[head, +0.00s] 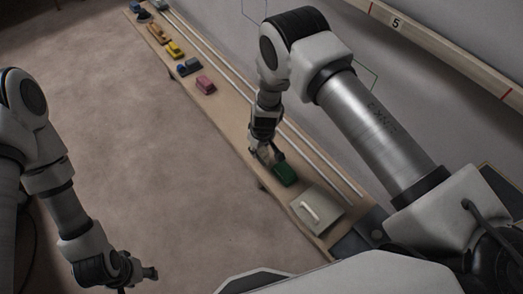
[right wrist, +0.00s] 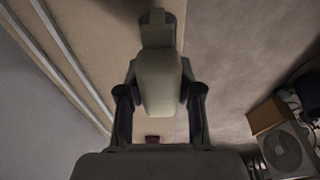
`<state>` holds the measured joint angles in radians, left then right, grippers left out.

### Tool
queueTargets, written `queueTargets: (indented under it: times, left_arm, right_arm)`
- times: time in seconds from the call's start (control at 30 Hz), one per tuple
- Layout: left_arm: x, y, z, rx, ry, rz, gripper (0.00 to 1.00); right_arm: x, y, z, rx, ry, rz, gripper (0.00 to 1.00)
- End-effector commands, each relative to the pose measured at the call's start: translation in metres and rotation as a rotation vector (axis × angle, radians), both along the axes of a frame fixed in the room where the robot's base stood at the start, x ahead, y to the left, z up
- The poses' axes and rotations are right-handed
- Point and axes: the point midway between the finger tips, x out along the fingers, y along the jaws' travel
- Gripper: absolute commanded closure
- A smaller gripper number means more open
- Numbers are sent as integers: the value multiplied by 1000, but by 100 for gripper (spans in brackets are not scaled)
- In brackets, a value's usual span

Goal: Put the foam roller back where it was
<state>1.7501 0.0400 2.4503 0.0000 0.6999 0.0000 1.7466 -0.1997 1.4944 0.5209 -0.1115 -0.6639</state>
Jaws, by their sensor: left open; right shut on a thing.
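My right gripper (head: 266,155) is low over the wall bench (head: 236,118), beside a green block (head: 285,174). In the right wrist view its fingers are shut on a pale cream thing (right wrist: 160,82) with a darker, greyish far end. I take this to be the foam roller, though its full shape is partly hidden. In the head view it is mostly hidden by the gripper, and I cannot tell whether it touches the bench. My left gripper (head: 140,280) is open and empty over the floor at the lower left.
Pink (head: 205,85), blue (head: 189,66) and yellow (head: 175,49) items stand along the bench towards the far end. A grey plate with a pale handle (head: 310,212) lies at the near end. Pale rails run along the wall side.

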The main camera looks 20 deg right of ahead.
Motion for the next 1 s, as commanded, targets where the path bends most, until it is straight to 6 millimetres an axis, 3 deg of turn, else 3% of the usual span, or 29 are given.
queueTargets:
  times: [0.03, 0.2, 0.47, 0.6, 0.7, 0.97, 1.0]
  left_arm:
    - [0, 0, -23, 0, 0, 0, 46]
    - [0, 0, -59, 0, 0, 0, 46]
    - [1, 0, -85, 0, -1, 0, 46]
    - [0, 0, -108, 0, 0, 0, 46]
    - [0, 0, -108, 0, 0, 0, 46]
    - [0, 0, -107, 0, 0, 0, 46]
    - [0, 0, -107, 0, 0, 0, 46]
  right_arm:
    - [4, -2, -11, -2, -3, -1, 96]
    - [25, -12, -13, 0, -3, 0, 96]
    - [51, -25, -12, 0, -2, -1, 96]
    - [50, -25, -41, -1, 1, -2, 96]
    - [51, -25, -42, -1, 0, -2, 100]
    - [50, -25, -43, -1, 1, -1, 100]
    - [50, -25, -44, -1, 1, -1, 62]
